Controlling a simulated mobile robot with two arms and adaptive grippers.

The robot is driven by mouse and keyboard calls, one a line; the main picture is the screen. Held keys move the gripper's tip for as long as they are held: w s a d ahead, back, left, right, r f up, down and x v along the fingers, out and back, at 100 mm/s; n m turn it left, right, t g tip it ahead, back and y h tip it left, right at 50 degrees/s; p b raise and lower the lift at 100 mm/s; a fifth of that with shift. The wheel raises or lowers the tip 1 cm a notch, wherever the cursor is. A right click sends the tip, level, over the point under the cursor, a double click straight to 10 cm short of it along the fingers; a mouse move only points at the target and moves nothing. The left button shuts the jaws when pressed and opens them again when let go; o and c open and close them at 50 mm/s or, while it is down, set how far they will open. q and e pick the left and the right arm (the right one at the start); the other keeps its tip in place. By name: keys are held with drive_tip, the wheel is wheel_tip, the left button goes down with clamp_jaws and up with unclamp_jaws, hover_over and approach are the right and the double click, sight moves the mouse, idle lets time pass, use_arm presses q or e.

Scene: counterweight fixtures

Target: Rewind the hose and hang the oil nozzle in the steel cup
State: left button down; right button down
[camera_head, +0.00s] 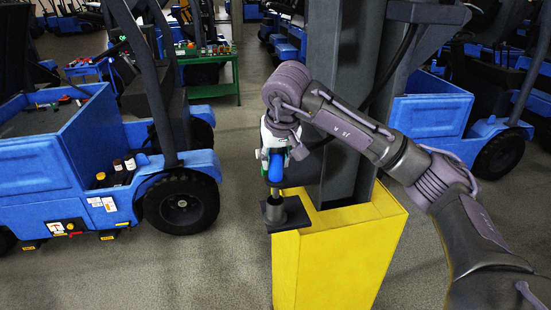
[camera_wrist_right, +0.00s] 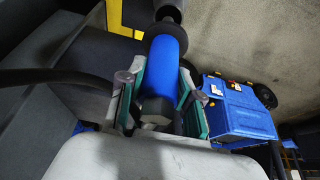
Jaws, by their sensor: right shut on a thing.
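The oil nozzle (camera_head: 276,168) has a blue grip and a grey spout pointing down. My right gripper (camera_head: 274,152) is shut around its blue grip. In the right wrist view the blue grip (camera_wrist_right: 160,82) lies between the teal finger pads of the gripper (camera_wrist_right: 162,85). The dark steel cup (camera_head: 274,212) stands on a plate at the front left of the yellow base. The spout is upright over the cup and its tip meets the cup's mouth; I cannot tell how deep it sits. The black hose (camera_head: 398,66) hangs in a curve by the column. My left gripper is out of view.
The grey steel column (camera_head: 348,100) rises from the yellow base (camera_head: 335,260), close behind my gripper. A blue cart (camera_head: 50,165) stands at the left, with another blue vehicle (camera_head: 430,115) at the right. The floor between cart and base is clear.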

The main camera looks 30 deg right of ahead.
sight(275, 180)
drive_tip(key=shift+f, duration=0.2)
drive_tip(key=shift+f+b, duration=0.4)
drive_tip(key=shift+b, duration=0.05)
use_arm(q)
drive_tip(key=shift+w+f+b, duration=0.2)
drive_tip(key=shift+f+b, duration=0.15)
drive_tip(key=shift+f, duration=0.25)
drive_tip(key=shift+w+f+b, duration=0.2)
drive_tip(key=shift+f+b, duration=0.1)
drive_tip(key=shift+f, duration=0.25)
use_arm(e)
drive_tip(key=shift+w+f, duration=0.1)
drive_tip(key=shift+f, duration=0.85)
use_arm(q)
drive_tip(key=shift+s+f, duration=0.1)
use_arm(e)
drive_tip(key=shift+f, duration=0.15)
use_arm(q)
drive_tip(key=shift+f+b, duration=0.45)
drive_tip(key=shift+b, duration=0.1)
use_arm(e)
drive_tip(key=shift+f, duration=0.65)
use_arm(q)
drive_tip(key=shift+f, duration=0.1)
use_arm(e)
drive_tip(key=shift+f, duration=0.15)
